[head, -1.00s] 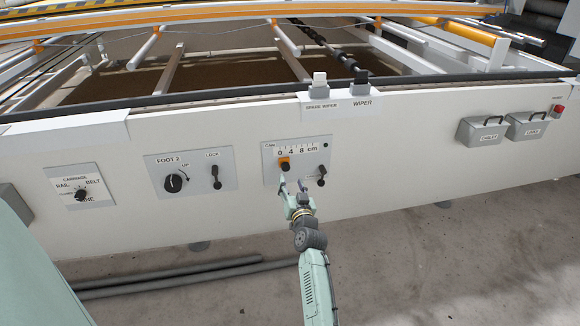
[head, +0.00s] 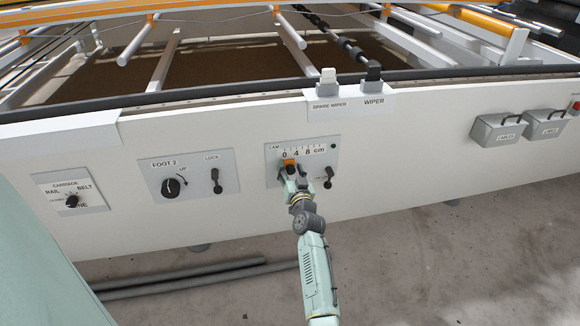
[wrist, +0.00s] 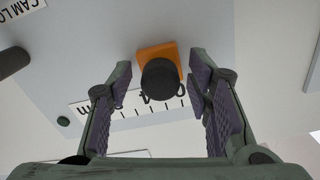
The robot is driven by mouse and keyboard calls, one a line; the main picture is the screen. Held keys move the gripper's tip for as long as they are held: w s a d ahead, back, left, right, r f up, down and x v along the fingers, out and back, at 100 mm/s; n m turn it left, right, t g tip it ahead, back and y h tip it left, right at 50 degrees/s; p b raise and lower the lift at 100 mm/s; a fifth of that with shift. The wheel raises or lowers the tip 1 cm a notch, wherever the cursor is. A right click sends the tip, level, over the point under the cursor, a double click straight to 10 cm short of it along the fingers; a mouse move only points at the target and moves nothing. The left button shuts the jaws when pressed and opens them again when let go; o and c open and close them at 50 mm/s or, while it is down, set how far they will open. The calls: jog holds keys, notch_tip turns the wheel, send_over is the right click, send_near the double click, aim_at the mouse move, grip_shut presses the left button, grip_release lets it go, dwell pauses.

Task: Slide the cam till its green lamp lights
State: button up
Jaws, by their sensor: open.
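The cam slider is an orange block (head: 289,162) with a black knob (wrist: 160,80), at the 0 end of the CAM panel's cm scale (head: 305,153). The cam's lamp (head: 333,147) at the panel's upper right is dark green and looks unlit; it also shows in the wrist view (wrist: 64,121). My gripper (head: 294,178) is at the panel just below the slider. In the wrist view its open fingers (wrist: 160,72) stand on either side of the knob, with a gap on both sides. In the head view the gripper hides the knob's lower part.
The black cam lock lever (head: 328,183) is close to the right of my gripper. The FOOT 2 panel (head: 190,175) is to the left, with the carriage panel (head: 72,192) farther left. Wiper switches (head: 372,75) stand on the ledge above. Two grey boxes (head: 495,130) hang at right.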

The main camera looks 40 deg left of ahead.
jog(key=shift+c, duration=0.3)
jog(key=shift+d+r, duration=0.1)
jog(key=shift+r, duration=0.05)
jog(key=c, duration=0.9)
grip_shut()
jog(key=shift+s+r, duration=0.1)
jog(key=shift+r, duration=0.05)
